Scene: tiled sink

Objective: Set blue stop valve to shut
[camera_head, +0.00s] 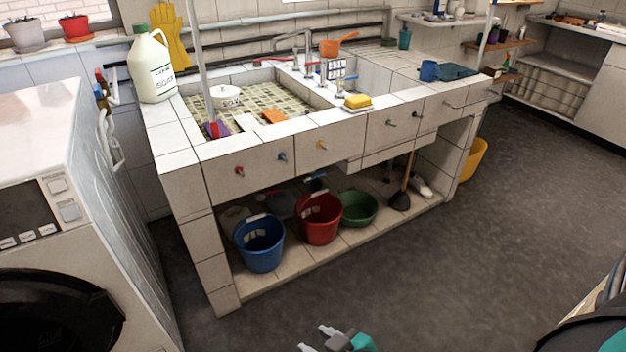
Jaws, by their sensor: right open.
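A small blue knob (282,157) sits on the tiled front of the sink counter, between a red knob (239,170) and a yellow one (320,145). Another small blue part (316,182) shows in the shadow under the counter, above the red bucket. I cannot tell which of these is the blue stop valve, nor its setting. My right gripper (316,338) is at the bottom edge, open and empty, low in front of the sink and well apart from the knobs. My left gripper is not in view.
A blue bucket (260,245), a red bucket (319,218) and a green basin (359,207) stand on the shelf under the counter. A plunger (401,199) stands to their right. A washing machine (50,200) is at the left. The dark floor (440,270) in front is clear.

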